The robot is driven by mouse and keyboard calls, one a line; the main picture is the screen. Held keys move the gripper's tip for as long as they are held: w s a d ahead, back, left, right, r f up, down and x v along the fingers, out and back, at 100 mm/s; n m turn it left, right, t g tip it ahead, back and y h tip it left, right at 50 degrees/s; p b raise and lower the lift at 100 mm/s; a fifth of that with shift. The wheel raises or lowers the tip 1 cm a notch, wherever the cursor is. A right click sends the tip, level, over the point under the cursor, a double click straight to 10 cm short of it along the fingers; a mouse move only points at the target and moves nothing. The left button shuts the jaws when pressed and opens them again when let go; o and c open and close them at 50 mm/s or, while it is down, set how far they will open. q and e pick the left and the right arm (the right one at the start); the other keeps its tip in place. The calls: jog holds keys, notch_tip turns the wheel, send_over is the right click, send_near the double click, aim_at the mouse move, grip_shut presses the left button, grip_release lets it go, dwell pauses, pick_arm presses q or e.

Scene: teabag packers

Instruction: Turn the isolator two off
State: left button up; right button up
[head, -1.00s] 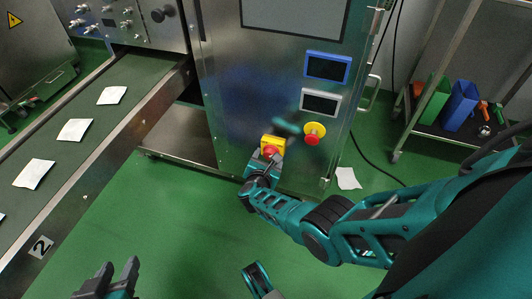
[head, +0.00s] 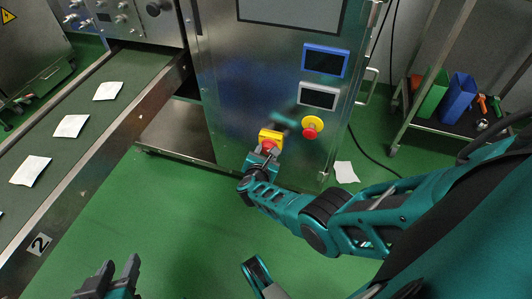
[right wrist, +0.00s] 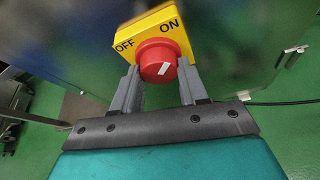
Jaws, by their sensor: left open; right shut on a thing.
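The isolator is a yellow box (head: 271,134) with a red knob (head: 268,146), low on the front of the steel cabinet. In the right wrist view the yellow box (right wrist: 150,33) carries the words OFF at left and ON at upper right. The red knob (right wrist: 153,56) has a white mark slanting up to the right. My right gripper (head: 264,153) is shut on the knob; its fingers (right wrist: 158,76) stand on either side of it in the right wrist view. My left gripper (head: 117,270) is open and empty, above the floor at bottom left.
A red button on a yellow disc (head: 312,127) sits right of the isolator, below two small screens. A conveyor (head: 88,157) with white packets and a plate marked 2 (head: 39,244) runs at left. A trolley (head: 447,128) stands at right.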

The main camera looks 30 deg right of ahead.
jog(key=shift+w+n+g+h, duration=0.1)
jog(key=shift+n+g+h, duration=0.4)
jog(key=shift+n, duration=0.5)
jog(key=o, duration=1.1)
jog(key=shift+c, duration=0.2)
jog(key=shift+a, duration=0.15)
